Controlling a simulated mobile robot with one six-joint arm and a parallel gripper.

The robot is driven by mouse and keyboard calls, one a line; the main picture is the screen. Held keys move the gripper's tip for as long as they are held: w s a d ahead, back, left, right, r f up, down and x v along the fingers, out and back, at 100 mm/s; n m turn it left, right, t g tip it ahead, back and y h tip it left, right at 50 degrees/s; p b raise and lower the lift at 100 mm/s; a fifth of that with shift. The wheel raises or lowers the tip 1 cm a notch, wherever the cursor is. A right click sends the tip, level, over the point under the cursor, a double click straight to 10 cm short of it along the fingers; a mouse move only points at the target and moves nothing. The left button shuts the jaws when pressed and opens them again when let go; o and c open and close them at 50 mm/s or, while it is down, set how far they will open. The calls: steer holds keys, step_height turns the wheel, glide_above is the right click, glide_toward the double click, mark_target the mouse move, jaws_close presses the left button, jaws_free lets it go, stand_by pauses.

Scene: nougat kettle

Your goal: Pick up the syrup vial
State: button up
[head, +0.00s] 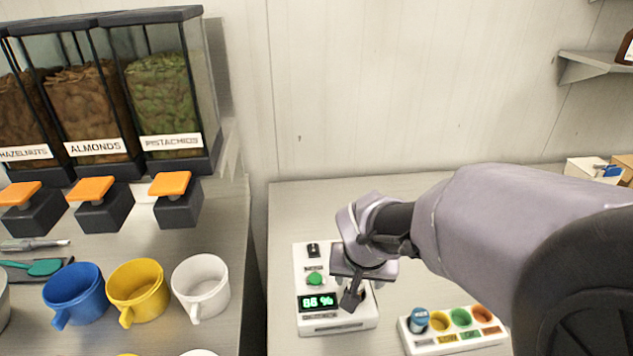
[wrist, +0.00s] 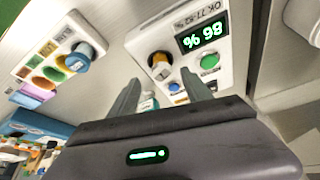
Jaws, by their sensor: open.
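A small round amber-and-dark piece (wrist: 160,65) stands in the white meter (wrist: 205,75) in the wrist view; it looks like the syrup vial, but I cannot be sure. In the head view my gripper hides that part of the meter (head: 313,260). My gripper (head: 352,298) is open above the meter's right side. In the wrist view the fingertips of my gripper (wrist: 160,78) straddle the line to the amber piece, with nothing held. A blue-topped vial or bottle (head: 419,320) stands in the leftmost well of a white rack (head: 452,337); it also shows in the wrist view (wrist: 78,60).
The meter's display (head: 317,302) glows green and seems to read 86 %. Blue (head: 75,290), yellow (head: 138,290) and white (head: 200,285) cups stand on the left counter, beneath nut dispensers (head: 172,110). Counter behind the meter is clear.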

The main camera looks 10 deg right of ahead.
steer(key=x, duration=0.1)
steer(key=b+x, duration=0.1)
steer(key=x, duration=0.1)
steer(key=b+x, duration=0.1)
steer(key=x, duration=0.1)
steer(key=shift+a, duration=0.2)
steer(key=shift+r, duration=0.15)
jaws_close()
